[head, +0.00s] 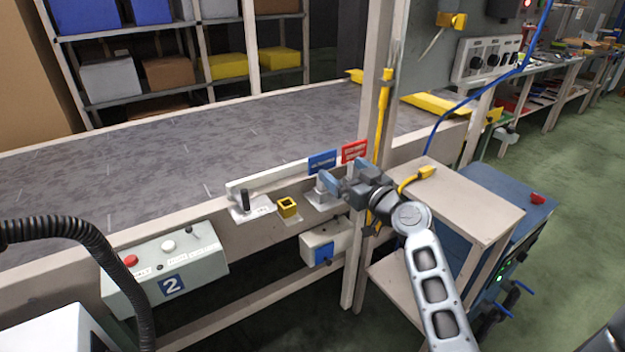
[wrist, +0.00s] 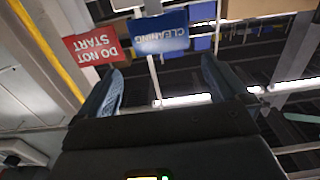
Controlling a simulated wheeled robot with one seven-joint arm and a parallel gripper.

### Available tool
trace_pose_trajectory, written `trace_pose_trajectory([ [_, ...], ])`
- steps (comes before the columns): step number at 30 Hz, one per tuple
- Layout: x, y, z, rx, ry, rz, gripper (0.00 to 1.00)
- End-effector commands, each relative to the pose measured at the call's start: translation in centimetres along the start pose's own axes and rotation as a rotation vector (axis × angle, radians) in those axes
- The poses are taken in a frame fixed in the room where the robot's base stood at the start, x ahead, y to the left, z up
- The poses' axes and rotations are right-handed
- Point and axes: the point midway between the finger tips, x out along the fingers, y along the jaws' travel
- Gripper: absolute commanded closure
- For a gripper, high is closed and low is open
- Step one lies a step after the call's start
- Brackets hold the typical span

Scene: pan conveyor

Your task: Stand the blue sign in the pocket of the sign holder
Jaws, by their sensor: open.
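The blue sign (head: 322,161) reads "CLEANING" and stands upright on the ledge beside the conveyor. A yellow square socket (head: 287,207), open at the top, sits left of the sign and looks like the holder's pocket.
A red sign (head: 355,151) reading "DO NOT START" stands just right of the blue one, also in the wrist view (wrist: 92,48). A dark post on a white plate (head: 248,209) is left of the socket. A frame upright (head: 369,120) rises close by my gripper.

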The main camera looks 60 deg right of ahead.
Motion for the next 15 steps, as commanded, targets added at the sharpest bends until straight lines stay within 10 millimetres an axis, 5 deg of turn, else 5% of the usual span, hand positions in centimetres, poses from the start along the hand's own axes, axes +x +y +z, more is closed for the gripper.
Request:
trace_pose_trajectory([
  [15,5.7,-0.2,0.8,0.002,0.001,-0.001,0.0],
])
